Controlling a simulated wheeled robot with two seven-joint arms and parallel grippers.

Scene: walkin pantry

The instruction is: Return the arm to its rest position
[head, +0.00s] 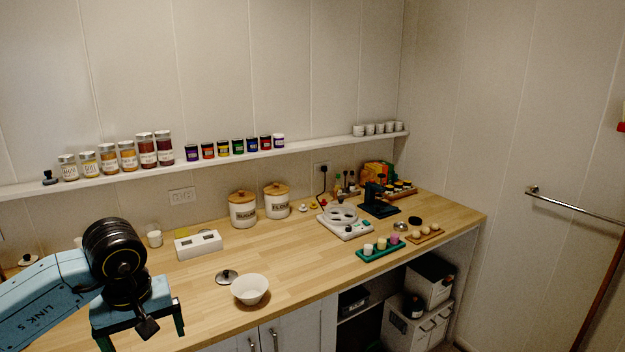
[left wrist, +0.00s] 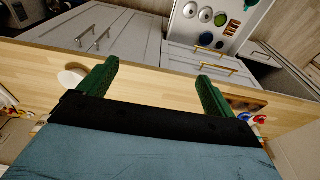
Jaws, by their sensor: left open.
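My left arm (head: 45,300) comes in from the left in the head view, blue with a black joint. My left gripper (head: 142,337) is at the lower left, above the near left part of the wooden counter. Its green fingers are apart with nothing between them. In the left wrist view the left gripper (left wrist: 158,72) also shows spread and empty, over the counter's front edge and the cabinet fronts. My right arm and gripper are not in view.
A white bowl (head: 250,288) and a dark-knobbed lid (head: 227,276) stand right of the gripper. A white block (head: 198,245), two canisters (head: 243,209), a white device (head: 345,222) and a green tray (head: 381,250) stand farther off. A shelf (head: 300,148) with jars runs along the wall.

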